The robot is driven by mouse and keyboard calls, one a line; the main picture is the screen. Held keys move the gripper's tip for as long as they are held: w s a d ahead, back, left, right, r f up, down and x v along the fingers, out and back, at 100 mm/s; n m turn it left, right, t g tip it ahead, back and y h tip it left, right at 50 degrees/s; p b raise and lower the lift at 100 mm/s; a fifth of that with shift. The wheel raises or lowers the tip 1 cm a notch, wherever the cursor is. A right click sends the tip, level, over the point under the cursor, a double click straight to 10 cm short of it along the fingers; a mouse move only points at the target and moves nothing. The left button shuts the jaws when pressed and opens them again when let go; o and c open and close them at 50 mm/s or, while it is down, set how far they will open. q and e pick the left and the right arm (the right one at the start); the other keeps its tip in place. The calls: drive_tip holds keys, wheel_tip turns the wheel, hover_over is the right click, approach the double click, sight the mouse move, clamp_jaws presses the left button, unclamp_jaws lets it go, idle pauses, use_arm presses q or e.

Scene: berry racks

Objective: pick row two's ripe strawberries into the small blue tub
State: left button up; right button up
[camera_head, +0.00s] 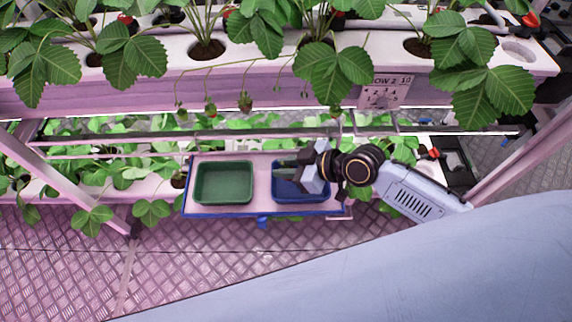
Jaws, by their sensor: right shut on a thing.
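The small blue tub (313,196) sits on the right part of a blue-edged tray (262,210) under the rack. My right gripper (287,167) is over the tub's far left part and covers some of it. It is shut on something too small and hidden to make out. Row two's planter (270,72) carries the "ROW 2" sign (386,92). Small, mostly greenish berries (245,101) hang below its front edge, more of them to the left (210,108). Red fruit (125,18) shows among the leaves at the top. My left gripper is not in view.
A green tub (224,183) stands left of the blue one and looks empty. A metal rail (230,133) runs above the tray. Slanted rack posts (80,180) stand at both sides. Lower plants grow behind the tray. The patterned floor in front is clear.

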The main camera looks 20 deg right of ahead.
sight(286, 167)
drive_tip(key=o, duration=0.7)
drive_tip(key=shift+o, duration=0.5)
drive_tip(key=o, duration=0.7)
drive_tip(key=shift+r, duration=0.15)
wheel_tip(286, 167, up, 7)
drive_tip(key=p, duration=0.6)
drive_tip(key=shift+p, duration=0.3)
